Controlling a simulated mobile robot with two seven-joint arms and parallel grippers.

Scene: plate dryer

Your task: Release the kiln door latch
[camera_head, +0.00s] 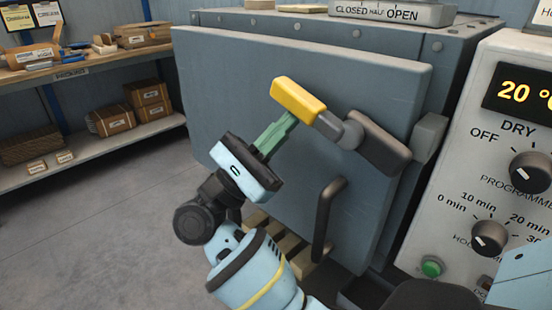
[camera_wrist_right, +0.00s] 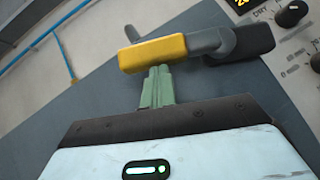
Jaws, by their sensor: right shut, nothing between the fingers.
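The kiln door (camera_head: 225,85) is a large blue-grey panel on the front of the kiln. Its latch has a yellow grip (camera_head: 298,97) on a grey shaft, which runs to a dark block (camera_head: 380,143) near the door's right edge. The lever points up and left in the head view. My right gripper (camera_head: 287,120) has its green fingers closed, with nothing between them. Their tips are at the lower side of the yellow grip, touching or very close. In the right wrist view the yellow grip (camera_wrist_right: 153,53) lies across the fingertips (camera_wrist_right: 157,72). My left gripper is not seen.
A dark vertical pull handle (camera_head: 326,222) stands out from the door below the latch. The control panel (camera_head: 505,150) with dials is at the right. A sign reading CLOSED, HALF, OPEN (camera_head: 390,13) is on top. Shelves with boxes (camera_head: 75,140) are at the left; the floor between is clear.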

